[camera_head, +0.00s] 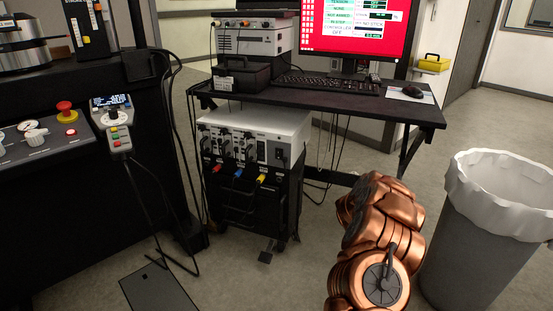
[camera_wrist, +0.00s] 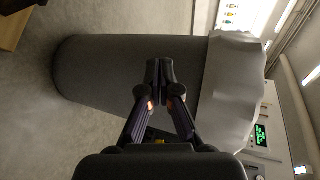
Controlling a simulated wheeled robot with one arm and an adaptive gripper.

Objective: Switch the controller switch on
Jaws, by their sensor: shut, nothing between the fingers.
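A white-topped controller cabinet (camera_head: 262,130) stands on the floor under the desk in the head view. Its front panel carries several black connectors, and a dark switch-like part (camera_head: 280,155) sits at the panel's right end. I cannot tell that part's position. Red, blue and yellow plugs hang below the panel. My gripper (camera_wrist: 160,68) is shut and empty in the wrist view, in front of the grey bin. In the head view my copper arm is right of the cabinet, and the gripper itself does not show. The cabinet does not show in the wrist view.
A grey bin (camera_head: 478,235) with a white liner stands at the right; it also shows in the wrist view (camera_wrist: 110,85). The desk (camera_head: 310,98) with a red-screened monitor (camera_head: 355,30) overhangs the cabinet. A black machine with a hand controller (camera_head: 117,130) and cables is at left.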

